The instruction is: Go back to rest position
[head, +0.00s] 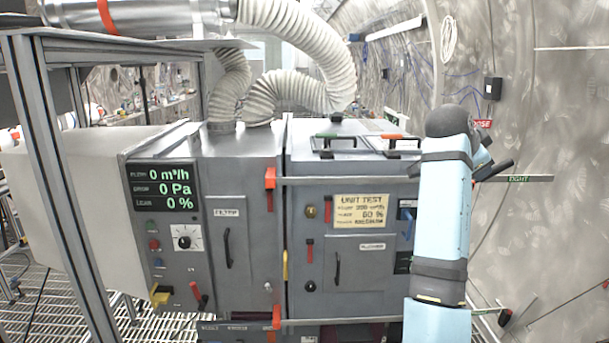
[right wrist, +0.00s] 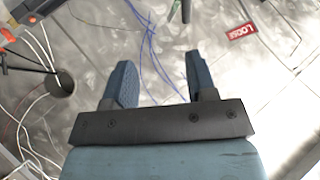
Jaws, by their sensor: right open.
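My right arm is raised on the right side of the head view, in front of the right end of the grey machine cabinet (head: 255,170). The gripper at its end is not clear in the head view. In the right wrist view my right gripper (right wrist: 162,80) is open, with its two blue fingers apart and nothing between them. Behind the fingers is the pale tunnel wall (right wrist: 165,50) with blue cables (right wrist: 152,45). My left gripper is not in view.
A display panel (head: 161,187) and levers are on the cabinet front. White corrugated hoses (head: 300,45) rise from its top. A metal frame post (head: 62,180) stands at left. A red "LOOSE" tag (right wrist: 242,31) is on the wall. Metal grating (head: 40,310) forms the floor.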

